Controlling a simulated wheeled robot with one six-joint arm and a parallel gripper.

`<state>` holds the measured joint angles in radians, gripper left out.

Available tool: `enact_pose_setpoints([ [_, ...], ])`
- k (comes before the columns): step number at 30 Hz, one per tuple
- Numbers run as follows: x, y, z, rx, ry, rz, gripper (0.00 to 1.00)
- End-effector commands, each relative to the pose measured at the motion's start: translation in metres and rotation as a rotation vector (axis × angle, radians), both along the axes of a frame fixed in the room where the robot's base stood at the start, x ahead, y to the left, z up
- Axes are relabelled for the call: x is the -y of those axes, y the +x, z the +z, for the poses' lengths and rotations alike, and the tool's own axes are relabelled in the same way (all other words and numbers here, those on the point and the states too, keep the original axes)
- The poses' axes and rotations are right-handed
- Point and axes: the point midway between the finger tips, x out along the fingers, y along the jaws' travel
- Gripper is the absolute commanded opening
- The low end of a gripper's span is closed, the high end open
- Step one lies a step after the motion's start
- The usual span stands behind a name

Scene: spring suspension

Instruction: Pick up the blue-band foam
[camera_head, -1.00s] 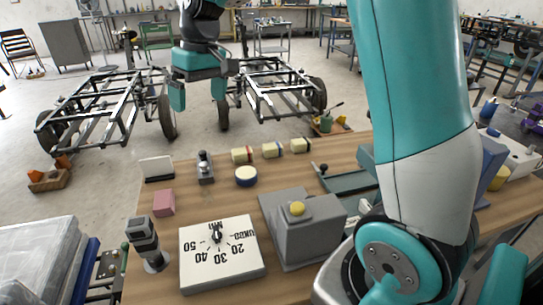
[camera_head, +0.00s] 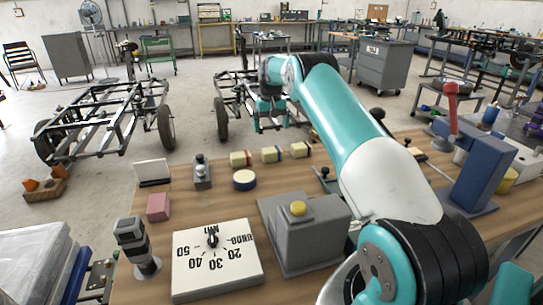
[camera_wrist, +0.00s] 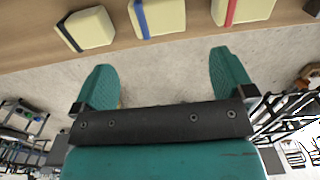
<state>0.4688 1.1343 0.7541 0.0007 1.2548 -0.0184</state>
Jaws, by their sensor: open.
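The blue-band foam (camera_head: 272,154) is a cream block with a blue stripe, at the table's far edge. It is the middle of three blocks in a row. In the wrist view the blue-band foam (camera_wrist: 161,16) is at the top, cut by the frame edge, just left of centre. My gripper (camera_head: 272,124) is open and empty, above and beyond the far table edge in the head view. In the wrist view my gripper (camera_wrist: 162,63) has its fingers wide apart with bare floor between them, apart from the foam.
A red-band block (camera_head: 240,159) and a black-band block (camera_head: 301,150) flank the foam closely. A round cream piece with a dark blue side (camera_head: 245,180) lies in front. A grey knobbed fixture (camera_head: 200,178), a dial box (camera_head: 215,265) and a grey box (camera_head: 300,240) stand nearer.

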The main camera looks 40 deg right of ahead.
Motion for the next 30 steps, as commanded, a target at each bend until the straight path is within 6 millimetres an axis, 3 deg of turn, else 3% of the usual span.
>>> enact_pose_setpoints([
  [6,-0.001,0.000,-0.040,-0.002,0.001,0.001,1.00],
  [14,-0.001,-0.003,-0.060,-0.001,0.000,0.001,1.00],
  [21,-0.002,-0.008,-0.095,0.000,0.000,0.001,1.00],
  [30,-0.002,-0.008,-0.103,0.002,-0.001,0.001,1.00],
])
